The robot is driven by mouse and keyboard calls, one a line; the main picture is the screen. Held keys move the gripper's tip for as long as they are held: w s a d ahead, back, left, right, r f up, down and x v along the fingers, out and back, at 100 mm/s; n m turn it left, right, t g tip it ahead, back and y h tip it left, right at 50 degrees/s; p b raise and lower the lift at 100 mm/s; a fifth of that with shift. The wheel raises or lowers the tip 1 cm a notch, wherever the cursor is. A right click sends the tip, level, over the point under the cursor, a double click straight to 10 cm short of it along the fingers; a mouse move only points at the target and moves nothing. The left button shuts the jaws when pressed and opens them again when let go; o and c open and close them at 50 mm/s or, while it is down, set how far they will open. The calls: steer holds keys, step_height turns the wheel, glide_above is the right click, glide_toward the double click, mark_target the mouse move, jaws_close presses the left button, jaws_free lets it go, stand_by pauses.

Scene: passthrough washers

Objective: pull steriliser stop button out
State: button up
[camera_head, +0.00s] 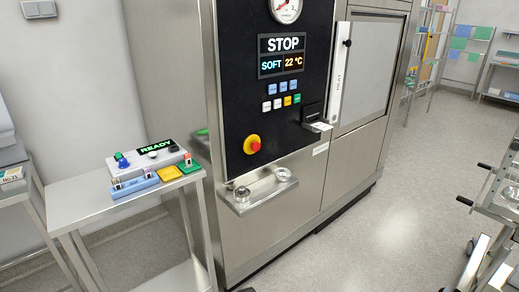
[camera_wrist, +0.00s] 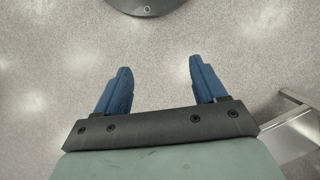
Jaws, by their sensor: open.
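The stop button (camera_head: 252,144) is a red-orange knob on a yellow base, low on the black control panel (camera_head: 232,100) of the steel steriliser. The display (camera_head: 283,55) above it reads STOP, SOFT and 22 °C. My gripper (camera_wrist: 160,78) shows only in the wrist view, with its two blue fingers wide apart and nothing between them. It points down over the grey floor. The button is not in the wrist view, and my gripper is not in the head view, so it is away from the button.
A steel shelf (camera_head: 258,190) with small round dishes juts out below the button. A side table (camera_head: 125,205) with a READY box (camera_head: 150,155) and coloured blocks stands at left. A trolley (camera_head: 500,205) stands at right. The floor (camera_head: 400,200) between is clear.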

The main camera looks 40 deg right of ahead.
steer(key=w+d+r+m+t, duration=0.2)
steer(key=w+d+r, duration=0.35)
steer(key=d, duration=0.25)
steer(key=w+d+r+m+t, duration=0.2)
steer(key=w+d+r+t, duration=0.15)
steer(key=d+r, duration=0.4)
steer(key=n+t+h, duration=0.1)
steer(key=n+t, duration=0.1)
steer(key=t, duration=1.4)
glide_toward(257, 147)
steer(key=s, duration=0.5)
steer(key=n, duration=0.4)
steer(key=shift+h, duration=0.3)
steer(key=w, duration=1.3)
steer(key=shift+w, duration=0.4)
steer(key=shift+s, duration=0.1)
jaws_close()
